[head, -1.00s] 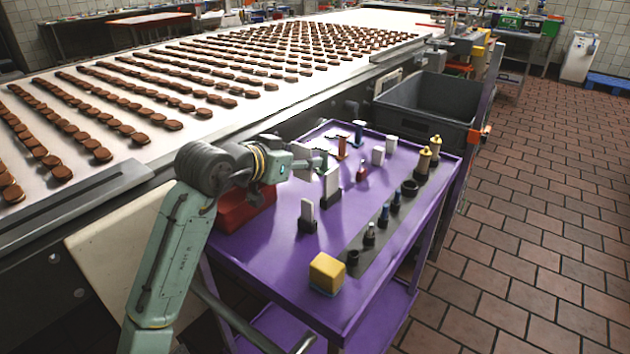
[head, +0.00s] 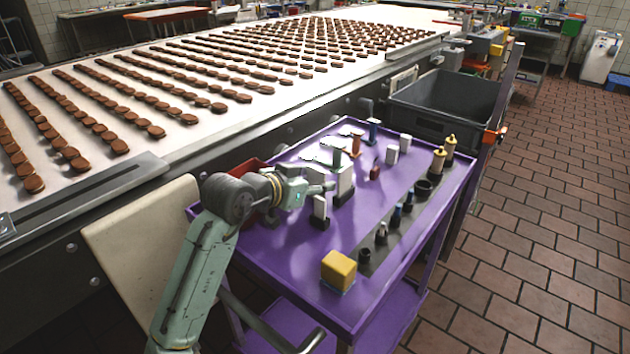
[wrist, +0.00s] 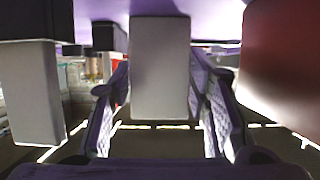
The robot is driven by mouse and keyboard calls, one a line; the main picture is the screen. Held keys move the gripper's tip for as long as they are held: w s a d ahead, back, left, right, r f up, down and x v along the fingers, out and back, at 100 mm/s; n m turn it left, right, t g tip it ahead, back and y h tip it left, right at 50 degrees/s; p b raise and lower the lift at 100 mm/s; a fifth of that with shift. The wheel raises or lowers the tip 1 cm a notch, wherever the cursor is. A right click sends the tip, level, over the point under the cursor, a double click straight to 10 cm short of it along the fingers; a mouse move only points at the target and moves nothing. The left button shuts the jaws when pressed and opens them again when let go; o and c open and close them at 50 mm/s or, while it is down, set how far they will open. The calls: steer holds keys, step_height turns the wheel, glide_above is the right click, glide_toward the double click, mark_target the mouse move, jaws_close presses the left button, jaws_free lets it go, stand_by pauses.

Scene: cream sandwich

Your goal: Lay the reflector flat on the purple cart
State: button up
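The purple cart (head: 290,245) stands beside the conveyor with several small parts upright on its top. The reflector seems to be the taller pale flat block (head: 345,180) with a dark base, standing upright; the frames do not name it for sure. My gripper (head: 324,187) is right beside it at low height. In the wrist view, which looks upside down, the pale block (wrist: 160,65) stands between the two fingers of my gripper (wrist: 160,90). The fingers look open, with narrow gaps at the block's sides; contact is not clear.
A smaller white block on a black base (head: 320,208) stands close in front; it also shows in the wrist view (wrist: 30,95). A red bin (head: 250,170) is behind my gripper. A yellow block (head: 338,270) sits near the front edge. The cart's left front area is bare.

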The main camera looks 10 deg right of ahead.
steer(key=shift+o, duration=0.2)
steer(key=shift+r, duration=0.1)
steer(key=shift+r+p, duration=0.25)
steer(key=shift+p, duration=0.1)
steer(key=b+v, duration=0.2)
steer(key=v, duration=1)
steer(key=shift+b, duration=0.4)
